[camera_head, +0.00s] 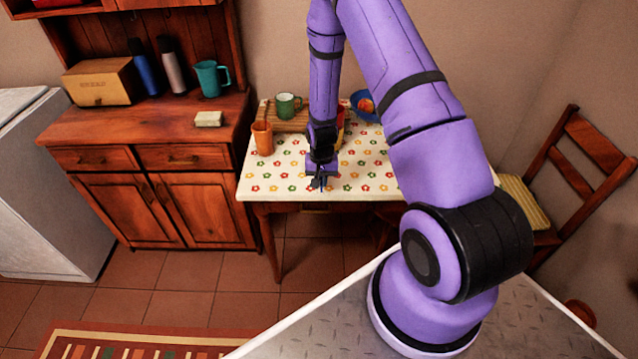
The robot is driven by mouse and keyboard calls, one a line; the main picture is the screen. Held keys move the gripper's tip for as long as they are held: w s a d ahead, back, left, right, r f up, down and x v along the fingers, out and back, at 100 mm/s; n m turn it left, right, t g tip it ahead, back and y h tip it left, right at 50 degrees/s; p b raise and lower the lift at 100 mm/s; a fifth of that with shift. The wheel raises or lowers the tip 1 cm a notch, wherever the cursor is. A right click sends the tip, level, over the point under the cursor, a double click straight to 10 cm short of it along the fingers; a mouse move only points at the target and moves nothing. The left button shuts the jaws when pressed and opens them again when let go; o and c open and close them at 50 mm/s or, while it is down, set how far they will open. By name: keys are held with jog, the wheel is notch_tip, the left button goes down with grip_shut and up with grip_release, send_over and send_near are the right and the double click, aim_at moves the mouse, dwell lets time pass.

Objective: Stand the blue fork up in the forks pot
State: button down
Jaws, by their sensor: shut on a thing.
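My gripper (319,183) is low over the front part of the flowered table (375,183), pointing down. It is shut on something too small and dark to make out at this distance. I cannot pick out the blue fork anywhere; it may be in the jaws or hidden by my arm. An orange pot (262,140) stands upright near the table's left edge, left of and behind my gripper. Something thin seems to stick up from it. I cannot tell for sure whether it is the forks pot. A red and yellow thing (341,125) is partly hidden behind my arm.
A green mug (287,106) and a wooden board or box (275,122) are at the table's back left. A blue bowl (364,104) is at the back. A dark wood cabinet (150,125) stands left, a chair (590,165) right. The table's front left is clear.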

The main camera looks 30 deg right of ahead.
jog(key=shift+w+d+f, duration=0.1)
jog(key=shift+w+d, duration=0.1)
jog(key=shift+w, duration=0.7)
jog(key=shift+w+f, duration=0.2)
jog(key=shift+f, duration=1.6)
jog(key=c, duration=1.3)
grip_release()
jog(key=shift+f, duration=0.1)
jog(key=shift+o, duration=0.2)
